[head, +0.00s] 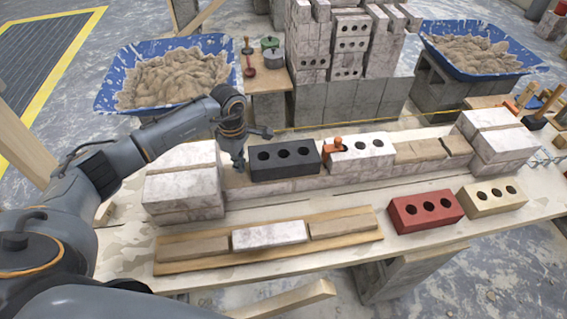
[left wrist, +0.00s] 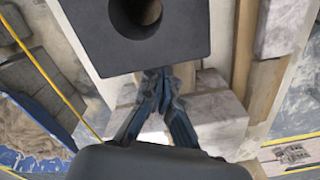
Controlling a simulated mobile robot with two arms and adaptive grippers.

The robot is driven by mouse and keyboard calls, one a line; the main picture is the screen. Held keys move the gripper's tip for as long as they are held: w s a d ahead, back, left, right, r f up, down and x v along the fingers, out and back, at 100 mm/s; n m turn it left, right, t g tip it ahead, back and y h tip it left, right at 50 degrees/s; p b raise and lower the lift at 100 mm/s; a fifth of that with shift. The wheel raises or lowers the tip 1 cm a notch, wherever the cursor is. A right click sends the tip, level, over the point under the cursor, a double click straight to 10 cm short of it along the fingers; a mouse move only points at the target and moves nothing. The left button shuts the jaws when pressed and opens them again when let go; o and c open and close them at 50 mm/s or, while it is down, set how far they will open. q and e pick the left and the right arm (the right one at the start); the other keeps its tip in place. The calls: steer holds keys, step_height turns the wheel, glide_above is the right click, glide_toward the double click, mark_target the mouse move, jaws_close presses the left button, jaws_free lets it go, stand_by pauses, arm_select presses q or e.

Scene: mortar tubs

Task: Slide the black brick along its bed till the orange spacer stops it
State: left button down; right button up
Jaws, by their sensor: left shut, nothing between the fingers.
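The black brick (head: 285,160), with three round holes, lies on the bed (head: 270,190) of pale bricks on the bench. The orange spacer (head: 337,142) is to its right, against the left end of a white holed brick (head: 365,150). Any gap between black brick and spacer is too small to judge. My left gripper (head: 239,167) points down at the black brick's left end, shut and empty. In the left wrist view its fingertips (left wrist: 160,76) are together at the edge of the black brick (left wrist: 110,45); contact is unclear. My right gripper is out of view.
Pale brick stacks stand at the bed's left (head: 185,185) and right (head: 497,140) ends. In front lie a plank (head: 170,268) with blocks, a red brick (head: 425,211) and a cream brick (head: 492,198). A yellow string (head: 380,124) runs behind the bed.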

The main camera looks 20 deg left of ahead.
mark_target(250, 158)
arm_select(q)
steer(key=shift+f+b, duration=0.3)
steer(key=shift+f, duration=0.2)
steer(key=shift+r, duration=0.45)
steer(key=shift+w+d+b, duration=0.2)
steer(key=shift+w+d, duration=0.25)
steer(key=shift+d, duration=0.35)
steer(key=shift+w+d+b, duration=0.2)
steer(key=shift+w+d, duration=0.25)
steer(key=shift+d, duration=0.35)
stand_by(0.9)
steer(key=shift+s+a, duration=0.1)
steer(key=shift+a, duration=0.1)
steer(key=shift+s+a, duration=0.3)
steer(key=shift+a, duration=0.2)
step_height(250, 158, up, 9)
steer(key=p, duration=0.5)
steer(key=shift+p, duration=0.3)
stand_by(0.5)
